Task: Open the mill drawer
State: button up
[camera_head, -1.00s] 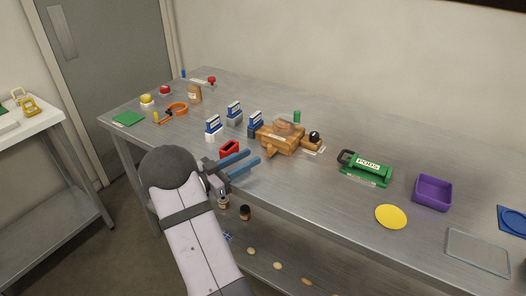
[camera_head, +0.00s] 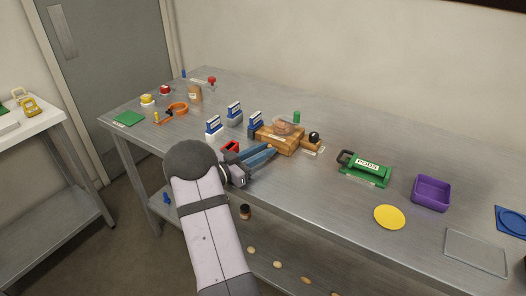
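The wooden mill (camera_head: 287,145) stands near the middle of the steel table, with a brownish bowl-like top (camera_head: 283,127). A wooden piece with a black knob (camera_head: 314,137) is at its right side. My gripper (camera_head: 273,153) is at the mill's front left, its two blue fingers pointing at the lower front. The fingers look apart, one above the other in the picture. They cover the lower front of the mill, so the drawer front and its pull are hidden. I cannot tell whether the fingers touch the mill.
A red object (camera_head: 230,147) lies just left of my fingers. Several blue-and-white labelled holders (camera_head: 235,113) stand behind it. A green PODS box (camera_head: 365,169), a yellow disc (camera_head: 389,217) and a purple tray (camera_head: 432,193) are to the right. The table between mill and PODS box is clear.

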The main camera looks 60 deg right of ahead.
grip_shut()
jog(key=shift+a+p, duration=0.6)
jog(key=shift+a, duration=2.55)
jog(key=shift+o, duration=2.2)
grip_release()
jog(key=shift+b+v, duration=0.65)
jog(key=shift+v, duration=2.95)
jog(key=shift+w+r, duration=0.1)
